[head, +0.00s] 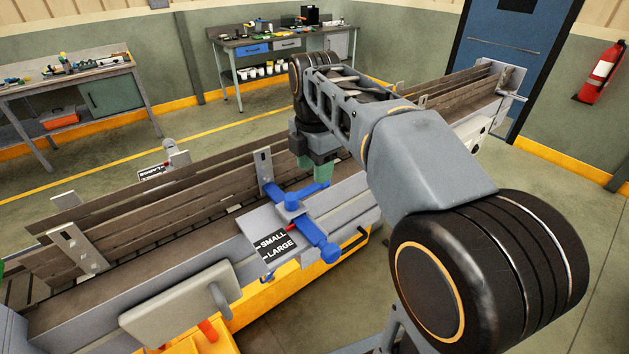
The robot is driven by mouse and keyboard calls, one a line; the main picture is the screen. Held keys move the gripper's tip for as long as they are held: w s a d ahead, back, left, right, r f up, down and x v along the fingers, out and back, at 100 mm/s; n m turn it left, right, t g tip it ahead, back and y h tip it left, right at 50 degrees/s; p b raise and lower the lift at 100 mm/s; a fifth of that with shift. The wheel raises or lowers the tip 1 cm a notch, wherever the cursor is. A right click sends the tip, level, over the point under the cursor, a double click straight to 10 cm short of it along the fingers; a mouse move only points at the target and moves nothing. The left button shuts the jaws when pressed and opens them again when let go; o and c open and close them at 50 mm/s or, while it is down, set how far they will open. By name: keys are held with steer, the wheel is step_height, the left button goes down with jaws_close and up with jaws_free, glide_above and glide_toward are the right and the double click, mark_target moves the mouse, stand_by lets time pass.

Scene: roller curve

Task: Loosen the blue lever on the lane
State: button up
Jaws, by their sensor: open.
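The blue lever (313,233) sits on a grey plate at the side of the lane (150,205). It has a round hub and a long arm ending in a knob at the lower right. A shorter blue arm reaches up and right from the hub. A label plate (274,246) reading SMALL and LARGE lies beside it, with a small red pointer. My gripper (318,174) is open, pointing down just above the end of the shorter blue arm, its greenish fingers partly hidden. I cannot tell whether they touch the blue part.
An upright slotted metal bracket (264,167) stands just left of my gripper. Another bracket (77,248) stands further left on the lane. A grey panel (180,306) is at the front. Workbenches (285,39) stand along the back wall. The floor at right is clear.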

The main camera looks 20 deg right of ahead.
mark_target(308, 193)
steer(key=shift+f, duration=2.05)
steer(key=shift+c, duration=0.2)
jaws_close()
